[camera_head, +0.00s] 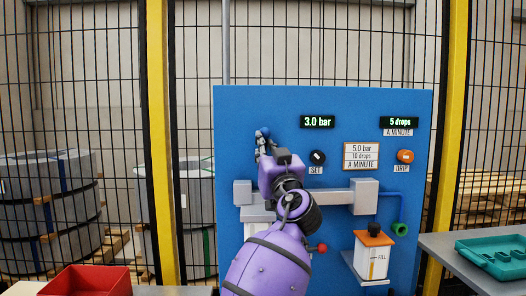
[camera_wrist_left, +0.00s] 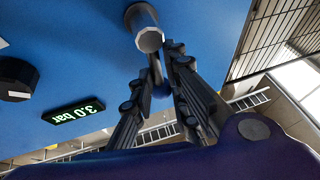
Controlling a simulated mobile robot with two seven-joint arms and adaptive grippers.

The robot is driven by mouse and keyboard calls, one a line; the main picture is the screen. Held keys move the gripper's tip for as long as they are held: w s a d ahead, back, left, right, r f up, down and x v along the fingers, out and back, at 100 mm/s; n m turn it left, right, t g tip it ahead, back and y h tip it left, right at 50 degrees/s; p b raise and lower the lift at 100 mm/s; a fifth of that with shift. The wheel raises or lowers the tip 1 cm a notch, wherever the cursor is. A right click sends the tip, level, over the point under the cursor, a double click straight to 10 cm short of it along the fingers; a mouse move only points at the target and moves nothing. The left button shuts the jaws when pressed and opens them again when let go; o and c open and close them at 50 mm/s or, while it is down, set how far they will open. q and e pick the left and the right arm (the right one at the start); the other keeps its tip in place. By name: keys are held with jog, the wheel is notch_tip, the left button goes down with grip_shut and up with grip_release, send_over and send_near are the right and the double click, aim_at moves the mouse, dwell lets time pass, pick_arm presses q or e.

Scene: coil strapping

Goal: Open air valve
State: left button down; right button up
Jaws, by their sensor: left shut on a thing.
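My left gripper (camera_head: 263,137) is up at the blue panel (camera_head: 340,105), left of the 3.0 bar display (camera_head: 317,122). In the left wrist view its dark fingers (camera_wrist_left: 163,62) are closed together around a thin blue piece, which looks like the air valve's lever (camera_wrist_left: 155,66). A grey round pipe end (camera_wrist_left: 148,38) shows just beyond the fingertips. The fingers hide most of the lever, so its angle cannot be told. My right gripper is not in view.
The panel carries a black SET knob (camera_head: 317,157), an orange DRIP knob (camera_head: 405,156), a 5 drops display (camera_head: 399,123) and an orange-topped FILL reservoir (camera_head: 373,256). A red tray (camera_head: 88,281) is at lower left. A green tray (camera_head: 497,255) lies on the right table.

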pick_arm(q)
jog(key=shift+s+d+r+m+h, duration=0.1)
jog(key=shift+d+r+m+h, duration=0.2)
jog(key=shift+m, duration=0.3)
jog(key=c, duration=1.9)
grip_release()
jog(key=shift+f, duration=0.1)
jog(key=shift+o, duration=1.1)
jog(key=shift+d+f, duration=0.1)
jog(key=shift+d, duration=0.1)
jog(key=shift+a+f, duration=0.15)
jog(key=shift+a, duration=0.05)
jog(key=v, duration=1.2)
